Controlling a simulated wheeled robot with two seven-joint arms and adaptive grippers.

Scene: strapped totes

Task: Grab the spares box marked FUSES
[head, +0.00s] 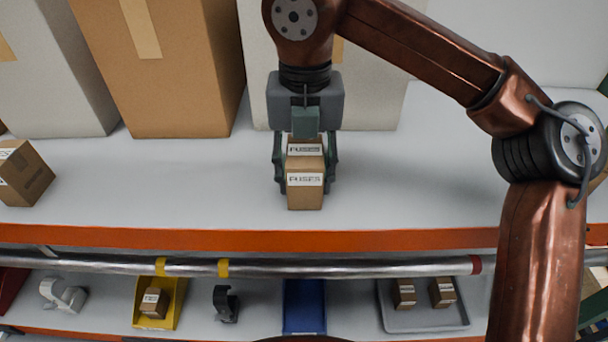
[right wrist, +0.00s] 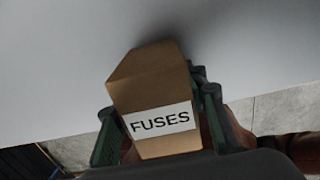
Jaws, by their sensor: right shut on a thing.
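The spares box marked FUSES (head: 305,193) is a small brown carton with white labels on its top and front. It is at the middle of the upper shelf in the head view. My right gripper (head: 306,172) reaches down from above, with one green finger on each side of the box, and is shut on it. In the right wrist view the box (right wrist: 155,95) sits between the fingers with its FUSES label readable. Whether the box touches the shelf I cannot tell. My left gripper is not in view.
Large cartons (head: 165,70) line the back of the upper shelf (head: 420,205). Another small box (head: 22,175) stands at the left. Below the orange edge (head: 150,239) runs a metal rail (head: 370,268). The lower shelf holds a yellow bin (head: 155,322), a blue bin (head: 305,308) and a grey tray (head: 422,318).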

